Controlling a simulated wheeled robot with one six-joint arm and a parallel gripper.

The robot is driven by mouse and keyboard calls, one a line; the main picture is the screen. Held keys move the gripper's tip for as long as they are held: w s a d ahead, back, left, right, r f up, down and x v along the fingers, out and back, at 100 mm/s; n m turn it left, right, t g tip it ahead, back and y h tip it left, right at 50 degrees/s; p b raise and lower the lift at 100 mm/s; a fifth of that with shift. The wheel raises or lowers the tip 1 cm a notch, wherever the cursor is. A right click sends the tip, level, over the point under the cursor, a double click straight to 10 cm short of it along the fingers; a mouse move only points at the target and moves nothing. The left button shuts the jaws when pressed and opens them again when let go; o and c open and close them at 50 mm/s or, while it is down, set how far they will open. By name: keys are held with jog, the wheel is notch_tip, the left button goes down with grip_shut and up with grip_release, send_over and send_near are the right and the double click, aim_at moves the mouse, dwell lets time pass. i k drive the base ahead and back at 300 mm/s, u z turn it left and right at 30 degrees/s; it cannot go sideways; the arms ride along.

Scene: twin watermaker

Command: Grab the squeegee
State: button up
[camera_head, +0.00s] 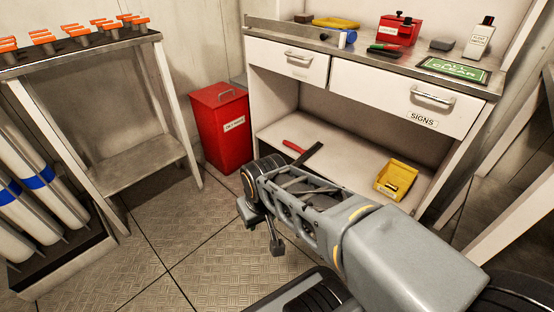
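I cannot surely tell which thing is the squeegee. A tool with a red handle and a dark, flat end (302,150) lies on the lower shelf of the white bench. A long thin grey bar (285,27) runs along the left of the bench top, near a blue and white cylinder (347,39); whether they are one thing is unclear. My gripper (260,232) is over the floor in front of the bench, apart from these things. Its two finger pads look spread, with nothing seen between them.
The bench top holds a red box (398,30), a bottle (479,37), a green sign (454,70) and a yellow item (336,22). A yellow bin (396,180) is on the lower shelf. A red container (220,128) stands left.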

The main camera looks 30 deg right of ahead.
aim_at(306, 154)
jog(key=u, duration=0.65)
jog(key=i, duration=0.95)
jog(key=z, duration=1.2)
jog(key=i, duration=0.45)
jog(key=z, duration=0.45)
